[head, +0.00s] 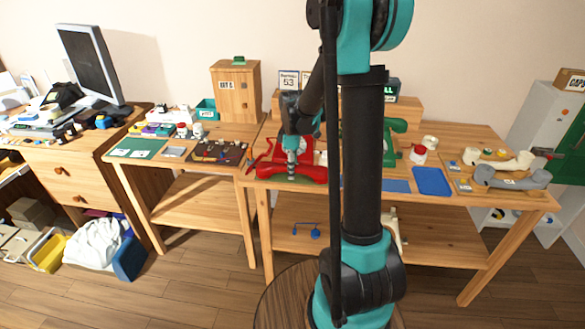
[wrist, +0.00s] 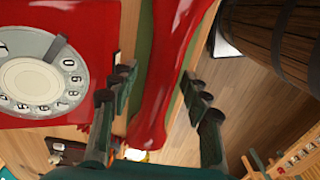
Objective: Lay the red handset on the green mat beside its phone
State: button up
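The red handset (head: 304,177) is at the front edge of the right-hand table, in front of the red dial phone (head: 302,151). In the wrist view the handset (wrist: 162,95) runs lengthwise between my fingers, beside the phone with its grey dial (wrist: 40,85). Strips of the green mat (wrist: 143,50) show on both sides of the handset, which looks laid over it. My gripper (wrist: 158,85) is open around the handset, with a gap at each side. In the head view my gripper (head: 291,170) points down over the handset. The handset's underside is hidden.
A green phone (head: 395,130) stands right of the red one, partly behind my arm. Blue mats (head: 432,181) and a grey handset (head: 512,179) lie farther right. A wooden barrel (wrist: 290,40) stands on the floor close to the table.

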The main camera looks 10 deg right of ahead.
notch_tip(320, 180, up, 12)
jog(key=s+d+f+m+t, duration=0.2)
jog(key=s+f+m, duration=0.4)
jog(key=s, duration=0.5)
jog(key=s+d+f+m+t, duration=0.2)
jog(key=s+f+m, duration=0.3)
jog(key=s+m, duration=0.3)
jog(key=s, duration=0.3)
jog(key=shift+f, duration=0.35)
jog(key=shift+d, duration=0.1)
